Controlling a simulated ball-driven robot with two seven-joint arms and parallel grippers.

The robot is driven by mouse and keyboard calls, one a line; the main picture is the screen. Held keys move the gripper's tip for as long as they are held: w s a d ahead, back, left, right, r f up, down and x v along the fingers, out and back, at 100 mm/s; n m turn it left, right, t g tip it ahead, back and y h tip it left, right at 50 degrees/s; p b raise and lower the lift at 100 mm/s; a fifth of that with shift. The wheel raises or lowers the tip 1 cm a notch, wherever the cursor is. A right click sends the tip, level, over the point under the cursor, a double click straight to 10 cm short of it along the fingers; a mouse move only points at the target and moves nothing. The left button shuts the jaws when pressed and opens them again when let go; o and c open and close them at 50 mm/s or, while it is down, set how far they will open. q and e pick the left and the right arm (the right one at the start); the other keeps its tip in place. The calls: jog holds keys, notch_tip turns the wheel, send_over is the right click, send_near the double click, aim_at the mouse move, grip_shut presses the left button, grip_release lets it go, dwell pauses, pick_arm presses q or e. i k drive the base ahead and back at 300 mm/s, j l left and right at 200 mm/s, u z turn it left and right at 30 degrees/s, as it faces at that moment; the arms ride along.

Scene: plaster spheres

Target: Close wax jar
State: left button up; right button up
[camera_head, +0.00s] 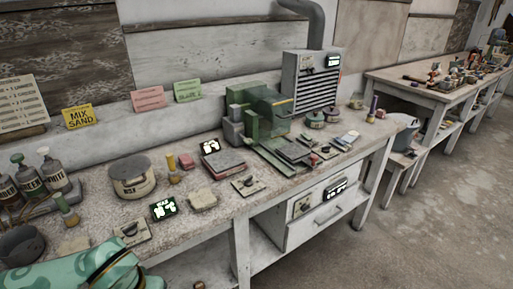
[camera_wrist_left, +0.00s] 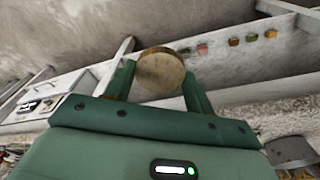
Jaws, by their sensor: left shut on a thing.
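My left gripper (camera_wrist_left: 160,69) is shut on a round tan disc, which looks like a lid (camera_wrist_left: 161,71). The disc sits between the two green fingers, its flat face toward the wrist camera. In the head view only a teal part of my left arm (camera_head: 75,266) shows at the lower left; its fingers are out of frame. A cream round pot (camera_head: 131,187) with a dark grey top stands on the bench near a lit display (camera_head: 163,208). I cannot tell for sure which vessel is the wax jar. My right gripper is not in view.
Dark bottles (camera_head: 54,175) and a dark bowl (camera_head: 20,245) crowd the bench's left end. A green machine (camera_head: 262,112) and a grey vented box (camera_head: 312,80) stand at the back. A drawer unit (camera_head: 325,208) hangs below the bench. Open floor lies to the right.

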aim_at(357, 100)
jog(key=i+l+u, duration=0.15)
jog(key=l, duration=0.5)
jog(key=i+l+u, duration=0.15)
jog(key=l, duration=0.5)
jog(key=i+l+u, duration=0.15)
jog(key=l, duration=0.55)
jog(key=i+l+u, duration=0.15)
jog(key=l, duration=0.55)
jog(key=i+l+u, duration=0.15)
jog(key=l, duration=0.55)
jog(key=l+u, duration=0.15)
jog(key=l, duration=0.8)
jog(key=l+u, duration=0.15)
jog(key=l, duration=0.8)
jog(key=l+u, duration=0.15)
jog(key=l, duration=0.8)
jog(key=l+u, duration=0.2)
jog(key=l, duration=0.7)
jog(key=k, duration=0.05)
